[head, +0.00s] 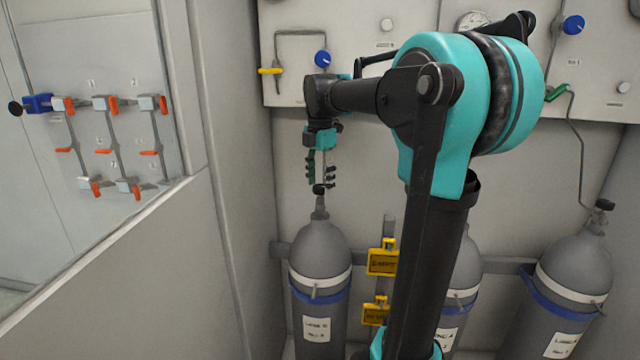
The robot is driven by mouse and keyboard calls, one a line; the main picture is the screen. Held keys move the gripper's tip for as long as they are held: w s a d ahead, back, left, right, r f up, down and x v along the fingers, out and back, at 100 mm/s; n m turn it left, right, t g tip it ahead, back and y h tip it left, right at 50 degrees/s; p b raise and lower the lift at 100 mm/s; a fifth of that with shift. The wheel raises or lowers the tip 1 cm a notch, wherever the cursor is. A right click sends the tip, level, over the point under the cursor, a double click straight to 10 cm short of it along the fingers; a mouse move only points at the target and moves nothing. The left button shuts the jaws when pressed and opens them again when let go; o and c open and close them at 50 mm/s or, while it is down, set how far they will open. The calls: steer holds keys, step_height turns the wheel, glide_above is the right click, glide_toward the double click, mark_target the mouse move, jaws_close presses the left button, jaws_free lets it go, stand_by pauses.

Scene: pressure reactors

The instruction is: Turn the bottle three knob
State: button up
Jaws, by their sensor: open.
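Grey gas bottles stand against the back wall. The left bottle (318,258) has a small dark knob (319,189) on top of its neck. My gripper (322,179) points down, open, just above and around this knob; I cannot tell whether it touches it. The middle bottle (467,270) is mostly hidden behind my arm, its knob too. The bottle labels are too blurred to tell which one is bottle three.
The wall panel above holds blue knobs (322,58) and a gauge (473,21). A thin pipe (580,150) runs down to the right bottle. A cabinet wall (225,200) stands at the left.

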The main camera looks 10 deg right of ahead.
steer(key=shift+f, duration=0.4)
steer(key=shift+c, duration=0.2)
steer(key=c, duration=1.1)
